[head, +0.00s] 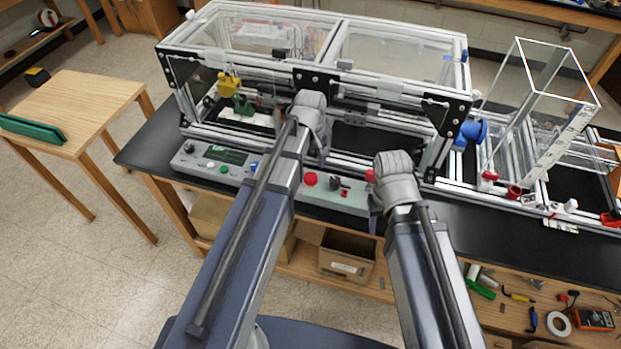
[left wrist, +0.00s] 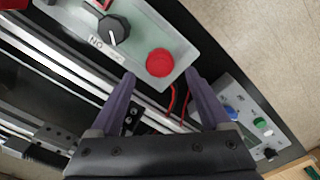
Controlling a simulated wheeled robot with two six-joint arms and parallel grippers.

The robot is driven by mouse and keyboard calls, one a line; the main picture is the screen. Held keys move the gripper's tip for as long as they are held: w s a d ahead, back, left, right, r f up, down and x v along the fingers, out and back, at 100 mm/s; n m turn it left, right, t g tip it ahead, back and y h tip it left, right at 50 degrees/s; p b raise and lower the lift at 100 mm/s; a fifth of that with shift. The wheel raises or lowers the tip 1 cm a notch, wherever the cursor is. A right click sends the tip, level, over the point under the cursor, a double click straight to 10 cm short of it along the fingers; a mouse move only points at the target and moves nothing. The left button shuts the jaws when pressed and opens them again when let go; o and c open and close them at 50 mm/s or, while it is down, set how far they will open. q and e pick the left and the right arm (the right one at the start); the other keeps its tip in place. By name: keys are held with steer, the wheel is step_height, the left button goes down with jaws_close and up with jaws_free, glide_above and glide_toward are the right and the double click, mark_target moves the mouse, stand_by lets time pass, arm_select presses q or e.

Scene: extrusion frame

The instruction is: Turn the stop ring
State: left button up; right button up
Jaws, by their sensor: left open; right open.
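The stop ring appears as a red round knob (head: 310,179) at the left end of a pale control box (head: 344,203) at the front of the frame. In the left wrist view the red round knob (left wrist: 160,62) shows between and just beyond my left fingertips (left wrist: 161,76). My left gripper (head: 322,155) is open, with nothing between its purple fingers; whether it touches the knob cannot be told. My right gripper (head: 375,222) is in front of the box's right end, mostly hidden by its own wrist. It is open.
A black selector knob (left wrist: 114,29) sits beside the red one, and another red part (head: 369,175) is at the box's right end. A second control box (head: 212,161) stands to the left. The extrusion frame (head: 330,165) rises close behind. Red wires (left wrist: 172,100) run near the left fingers.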

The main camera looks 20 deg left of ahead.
mark_target(310, 176)
arm_select(q)
steer(key=shift+f+b, duration=1.4)
steer(key=shift+f, duration=0.5)
steer(key=shift+c, duration=0.4)
jaws_close()
